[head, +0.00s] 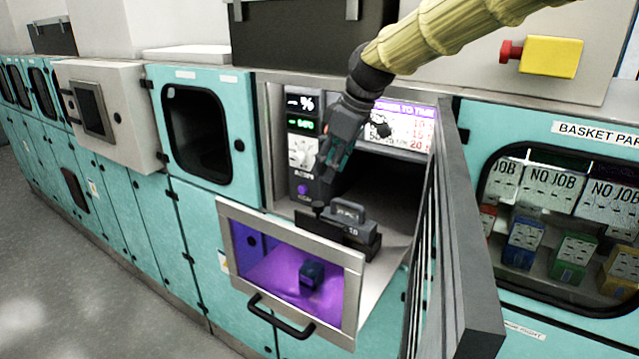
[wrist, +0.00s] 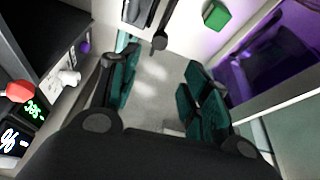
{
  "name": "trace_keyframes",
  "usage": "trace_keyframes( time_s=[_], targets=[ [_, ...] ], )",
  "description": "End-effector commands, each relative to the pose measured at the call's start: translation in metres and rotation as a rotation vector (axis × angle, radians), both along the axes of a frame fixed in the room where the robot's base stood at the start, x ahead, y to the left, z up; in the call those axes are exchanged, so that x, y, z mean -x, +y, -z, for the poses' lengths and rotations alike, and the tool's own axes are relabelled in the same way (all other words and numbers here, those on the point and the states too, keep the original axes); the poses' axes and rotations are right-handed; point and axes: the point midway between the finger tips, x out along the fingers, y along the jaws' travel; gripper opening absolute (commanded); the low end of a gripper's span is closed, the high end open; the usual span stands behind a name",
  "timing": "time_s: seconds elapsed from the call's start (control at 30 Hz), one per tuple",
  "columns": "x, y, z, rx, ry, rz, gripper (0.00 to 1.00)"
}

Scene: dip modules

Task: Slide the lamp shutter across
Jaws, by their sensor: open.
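My gripper (head: 334,158) hangs in the open bay, in front of the control panel and above a dark block with a handle (head: 349,215). In the wrist view my gripper (wrist: 162,92) has its teal-padded fingers apart, with nothing between them. A low black plate (head: 318,228) lies beside the block, with a small upright post (head: 319,207) at its edge. A black knob on a stem (wrist: 159,41) shows beyond the fingertips in the wrist view, apart from them. I cannot tell for certain which of these parts is the lamp shutter.
A purple-lit window panel with a handle (head: 237,244) stands in front of the bay. An open grey door (head: 470,260) bounds the right. The control panel (head: 303,153) with a dial is at the left. The bay's pale floor (wrist: 158,105) is clear under my fingers.

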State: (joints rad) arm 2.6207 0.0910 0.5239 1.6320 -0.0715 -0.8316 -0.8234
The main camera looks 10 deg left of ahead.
Motion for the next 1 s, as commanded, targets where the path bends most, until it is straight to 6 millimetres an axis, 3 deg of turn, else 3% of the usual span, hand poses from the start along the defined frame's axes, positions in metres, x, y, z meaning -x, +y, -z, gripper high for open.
trace_keyframes(
  time_s=[0.03,0.37,1.0],
  targets=[
    [0.002,-0.004,-0.006,-0.007,0.002,0.033,0.47],
    [0.003,-0.008,0.011,-0.027,0.001,0.121,0.47],
    [-0.011,0.022,0.09,-0.027,0.001,0.119,0.47]
  ],
)
